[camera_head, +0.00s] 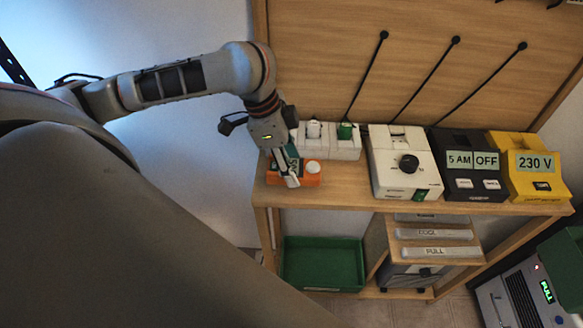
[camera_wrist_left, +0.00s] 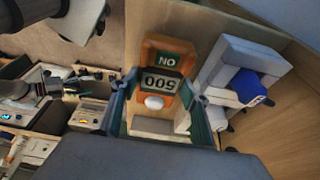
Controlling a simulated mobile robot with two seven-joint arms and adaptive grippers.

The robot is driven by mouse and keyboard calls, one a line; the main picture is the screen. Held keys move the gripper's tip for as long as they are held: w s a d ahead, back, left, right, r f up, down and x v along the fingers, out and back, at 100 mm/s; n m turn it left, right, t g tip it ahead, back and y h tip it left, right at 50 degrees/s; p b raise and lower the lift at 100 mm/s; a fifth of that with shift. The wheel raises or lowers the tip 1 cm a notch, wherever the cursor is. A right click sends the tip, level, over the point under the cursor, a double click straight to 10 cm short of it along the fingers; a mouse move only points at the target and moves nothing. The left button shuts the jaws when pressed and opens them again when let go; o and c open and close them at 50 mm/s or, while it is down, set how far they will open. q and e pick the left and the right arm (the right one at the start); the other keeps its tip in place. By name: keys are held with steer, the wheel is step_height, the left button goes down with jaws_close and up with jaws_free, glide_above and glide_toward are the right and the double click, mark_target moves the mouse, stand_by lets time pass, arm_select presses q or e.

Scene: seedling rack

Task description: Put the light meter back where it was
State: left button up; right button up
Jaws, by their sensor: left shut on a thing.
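The light meter (camera_head: 310,179) is an orange box with a white dome, at the left end of the wooden shelf in the head view. In the left wrist view the light meter (camera_wrist_left: 150,52) shows a display reading 500 and the label ON, both upside down. My left gripper (camera_head: 289,176) reaches down over it and is shut on it; its fingers (camera_wrist_left: 158,100) stand on either side of the meter in the wrist view. I cannot tell whether the meter touches the shelf. My right gripper is not in view.
A white holder (camera_head: 343,154) with a white and a green item stands just behind the meter. A white box with a black knob (camera_head: 394,183), a black timer (camera_head: 466,187) and a yellow 230 V box (camera_head: 526,195) stand rightward. A green tray (camera_head: 323,284) lies below.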

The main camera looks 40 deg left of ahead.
arm_select(q)
steer(key=shift+f, duration=0.85)
steer(key=shift+f, duration=0.1)
steer(key=o, duration=1.4)
steer(key=v, duration=1.2)
